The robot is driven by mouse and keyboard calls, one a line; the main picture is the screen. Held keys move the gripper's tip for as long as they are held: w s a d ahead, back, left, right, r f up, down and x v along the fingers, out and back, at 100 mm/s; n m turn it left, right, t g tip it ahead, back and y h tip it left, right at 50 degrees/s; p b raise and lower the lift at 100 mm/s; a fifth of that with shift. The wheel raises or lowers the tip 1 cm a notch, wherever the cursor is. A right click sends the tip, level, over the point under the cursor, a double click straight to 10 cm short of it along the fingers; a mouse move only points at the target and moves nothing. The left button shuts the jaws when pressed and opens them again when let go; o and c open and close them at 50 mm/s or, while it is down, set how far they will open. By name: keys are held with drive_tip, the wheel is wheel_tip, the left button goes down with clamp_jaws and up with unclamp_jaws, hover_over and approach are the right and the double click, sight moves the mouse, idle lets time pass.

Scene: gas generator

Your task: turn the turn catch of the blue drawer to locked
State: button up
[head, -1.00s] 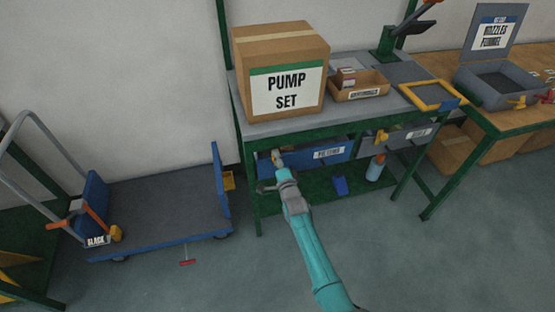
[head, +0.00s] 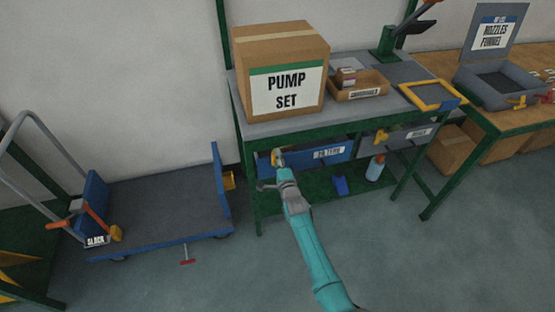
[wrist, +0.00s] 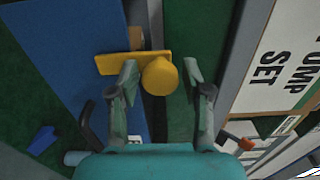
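The blue drawer (head: 305,155) sits under the grey bench top and looks shut; its front also fills the left of the wrist view (wrist: 70,50). Its yellow turn catch (wrist: 118,63) has a flat bar lying across the drawer's edge, with a round knob (wrist: 160,77) at the bar's right end in the wrist view. In the head view the catch (head: 277,157) is small and partly covered by my gripper. My gripper (wrist: 160,80) is open, one finger on either side of the knob. I cannot tell whether either finger touches it.
The grey drawer (head: 400,137) to the right has its own yellow catch (head: 381,136). A green lower shelf (head: 320,193) holds a spray bottle (head: 375,168) and a blue item (head: 341,186). A blue platform trolley (head: 150,205) stands left of the bench. The bench leg (head: 249,190) is close by.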

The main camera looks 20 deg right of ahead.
idle(0.3)
drive_tip(key=s, duration=1.2)
idle(0.3)
drive_tip(key=s+f+n+g, duration=0.2)
drive_tip(key=s+n, duration=0.7)
drive_tip(key=s, duration=2.2)
drive_tip(key=s+r+n, duration=0.4)
drive_tip(key=s+r, duration=0.4)
drive_tip(key=s, duration=0.2)
drive_tip(key=s+r+n+g, duration=0.1)
drive_tip(key=s+r+n, duration=0.4)
drive_tip(key=s+r, duration=0.3)
drive_tip(key=shift+v, duration=1.65)
